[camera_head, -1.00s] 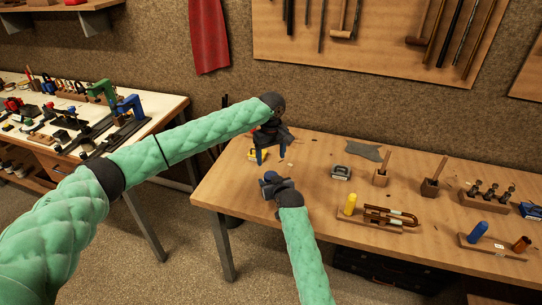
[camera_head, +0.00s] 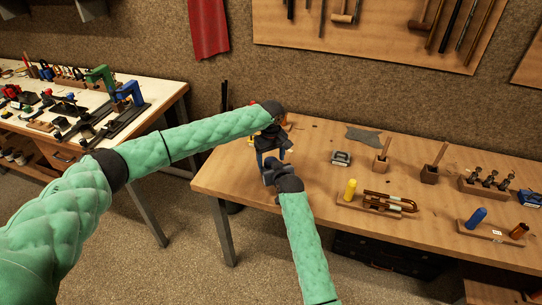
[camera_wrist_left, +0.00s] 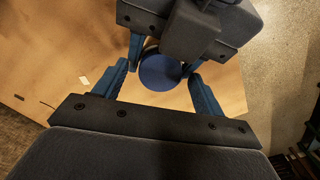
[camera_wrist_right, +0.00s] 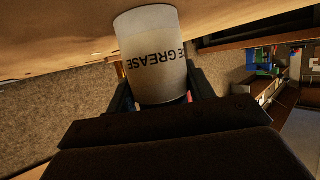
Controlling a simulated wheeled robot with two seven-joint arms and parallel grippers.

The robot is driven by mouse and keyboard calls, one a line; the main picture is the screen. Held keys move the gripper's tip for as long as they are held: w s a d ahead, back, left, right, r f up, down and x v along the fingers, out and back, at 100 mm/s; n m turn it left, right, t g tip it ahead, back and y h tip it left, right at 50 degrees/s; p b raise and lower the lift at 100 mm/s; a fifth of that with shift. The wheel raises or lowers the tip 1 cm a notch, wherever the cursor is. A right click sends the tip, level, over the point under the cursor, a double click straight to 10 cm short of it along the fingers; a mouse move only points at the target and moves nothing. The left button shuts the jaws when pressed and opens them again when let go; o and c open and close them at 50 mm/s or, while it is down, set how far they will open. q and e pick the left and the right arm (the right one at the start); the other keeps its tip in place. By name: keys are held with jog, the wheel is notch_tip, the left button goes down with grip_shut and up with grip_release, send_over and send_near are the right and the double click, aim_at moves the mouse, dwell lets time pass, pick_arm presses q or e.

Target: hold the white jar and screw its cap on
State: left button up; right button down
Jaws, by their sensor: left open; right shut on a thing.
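The white jar (camera_wrist_right: 150,50), labelled GREASE, is between the fingers of my right gripper (camera_wrist_right: 160,92), which is shut on it. A round blue cap (camera_wrist_left: 160,72) shows from above in the left wrist view, at the right gripper's fingers. My left gripper (camera_wrist_left: 162,88) is open, its blue fingers on either side of the cap with gaps. Whether the cap is seated on the jar cannot be told. In the head view, the left gripper (camera_head: 271,150) is just above the right gripper (camera_head: 274,172) at the table's left end; they hide jar and cap.
The wooden table (camera_head: 320,185) has free room right of the grippers. A small grey block (camera_head: 341,158), a yellow cylinder (camera_head: 350,189) beside a brass U-shaped tube (camera_head: 388,202), and wooden holders (camera_head: 429,174) stand further right. Another bench (camera_head: 70,95) with tools is at the left.

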pick_arm(q)
jog(key=c, duration=1.2)
jog(key=shift+o, duration=0.2)
jog(key=shift+m, duration=1.7)
jog(key=o, duration=1.1)
jog(key=shift+r, duration=0.1)
jog(key=shift+r, duration=2.15)
jog(key=shift+o, duration=0.3)
